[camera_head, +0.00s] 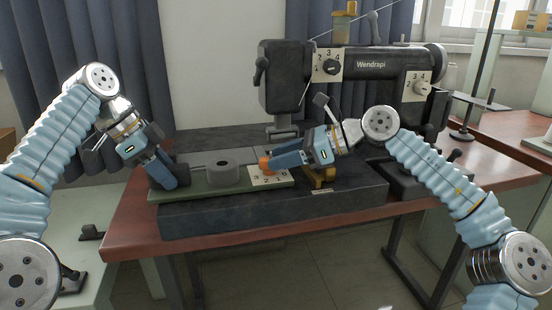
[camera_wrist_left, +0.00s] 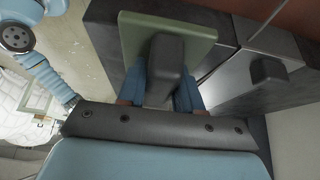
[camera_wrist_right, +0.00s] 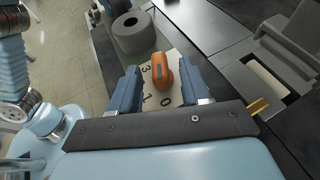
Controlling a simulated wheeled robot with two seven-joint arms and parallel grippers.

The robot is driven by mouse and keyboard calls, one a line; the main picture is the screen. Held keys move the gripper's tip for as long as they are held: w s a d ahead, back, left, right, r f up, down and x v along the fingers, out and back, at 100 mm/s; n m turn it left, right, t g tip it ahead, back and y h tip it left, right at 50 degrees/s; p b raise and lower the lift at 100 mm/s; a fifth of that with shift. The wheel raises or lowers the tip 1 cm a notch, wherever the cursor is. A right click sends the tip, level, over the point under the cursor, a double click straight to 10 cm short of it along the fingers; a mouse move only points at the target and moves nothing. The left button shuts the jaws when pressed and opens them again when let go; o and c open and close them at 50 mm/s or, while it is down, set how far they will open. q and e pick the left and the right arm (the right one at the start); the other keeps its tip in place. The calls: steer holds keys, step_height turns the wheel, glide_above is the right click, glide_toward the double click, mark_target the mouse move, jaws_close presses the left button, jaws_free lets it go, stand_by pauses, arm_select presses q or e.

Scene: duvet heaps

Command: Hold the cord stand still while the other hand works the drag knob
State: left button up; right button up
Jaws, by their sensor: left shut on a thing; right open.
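The cord stand is a green base plate (camera_head: 215,188) on the dark machine bed, with a grey spool (camera_head: 223,172) on it. A dark grey block (camera_head: 181,164) stands at its left end. My left gripper (camera_head: 172,177) is shut on this block, which shows between the fingers in the left wrist view (camera_wrist_left: 165,70). The orange drag knob (camera_wrist_right: 162,70) sits on a white numbered dial plate (camera_wrist_right: 176,98) at the right end of the stand. My right gripper (camera_wrist_right: 160,88) is open, with one finger on each side of the knob and small gaps visible.
A black sewing machine (camera_head: 365,75) marked Wendrapi stands behind and to the right, with a numbered dial (camera_head: 330,65) on its head. The dark bed (camera_head: 230,217) rests on a reddish-brown table (camera_head: 128,225). Blue-grey curtains hang behind.

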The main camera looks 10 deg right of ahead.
steer(key=shift+x, duration=0.95)
jaws_close()
